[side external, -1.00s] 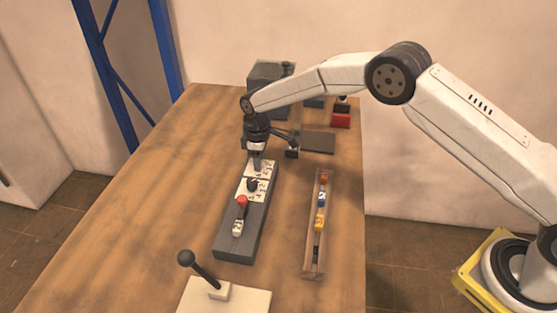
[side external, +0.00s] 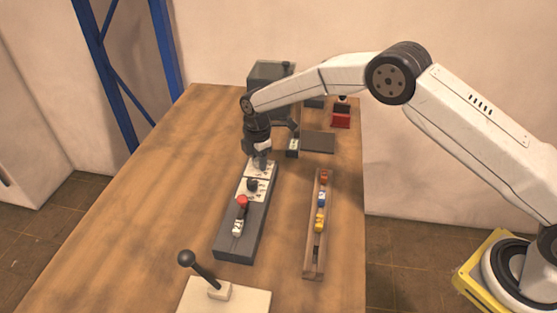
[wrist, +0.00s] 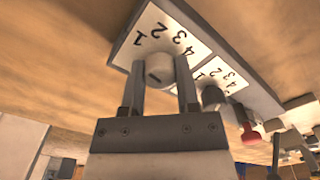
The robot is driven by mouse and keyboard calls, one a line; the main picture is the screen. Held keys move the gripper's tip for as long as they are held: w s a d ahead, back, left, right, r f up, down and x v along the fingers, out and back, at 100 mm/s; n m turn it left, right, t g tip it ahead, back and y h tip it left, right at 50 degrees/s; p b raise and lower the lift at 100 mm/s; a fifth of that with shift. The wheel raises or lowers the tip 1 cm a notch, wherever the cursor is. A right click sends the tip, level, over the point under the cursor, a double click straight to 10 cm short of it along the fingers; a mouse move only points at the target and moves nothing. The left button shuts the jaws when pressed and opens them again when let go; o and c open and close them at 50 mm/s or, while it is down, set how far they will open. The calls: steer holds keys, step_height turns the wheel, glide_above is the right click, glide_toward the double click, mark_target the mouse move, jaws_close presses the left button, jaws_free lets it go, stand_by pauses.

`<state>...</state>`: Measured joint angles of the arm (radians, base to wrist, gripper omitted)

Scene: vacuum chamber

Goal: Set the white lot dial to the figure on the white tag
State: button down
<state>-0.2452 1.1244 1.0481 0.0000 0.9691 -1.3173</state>
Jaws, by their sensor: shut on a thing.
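The white lot dial (wrist: 160,70) is a pale round knob with a dark mark on its front. It stands on a white plate (wrist: 150,22) printed 1, 2, 3 and 4. My gripper (wrist: 160,88) has one finger on each side of the knob and is shut on it. In the side view my gripper (side external: 259,160) is at the far end of the dark grey panel (side external: 236,246) and mostly hides the dial. I cannot tell which figure the dial points to. I cannot make out a white tag with a readable figure.
A dark knob (side external: 252,184) on a second numbered plate, a red knob (side external: 242,201) and a white piece (side external: 237,228) share the panel. A wooden rail (side external: 313,262) with coloured blocks lies to the right. A black lever (side external: 204,271) stands in front. The table's left side is clear.

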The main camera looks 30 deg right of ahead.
stand_by(0.4)
steer(key=shift+c, duration=1.7)
jaws_free()
steer(key=shift+r, duration=0.15)
steer(key=shift+r, duration=3.8)
steer(key=shift+d, duration=0.1)
steer(key=shift+s+d+r+m, duration=0.25)
steer(key=shift+s+d+m, duration=0.05)
steer(key=shift+d, duration=0.05)
steer(key=s+d+r+m+t, duration=0.1)
steer(key=s+d+m, duration=0.3)
steer(key=s, duration=0.5)
steer(key=s+d+m, duration=0.5)
steer(key=s+m, duration=0.2)
steer(key=s, duration=0.3)
steer(key=s+d+r+m+t, duration=0.1)
steer(key=s+d+m, duration=0.3)
steer(key=s, duration=0.6)
steer(key=shift+d+r+m+t, duration=0.3)
steer(key=shift+m, duration=0.9)
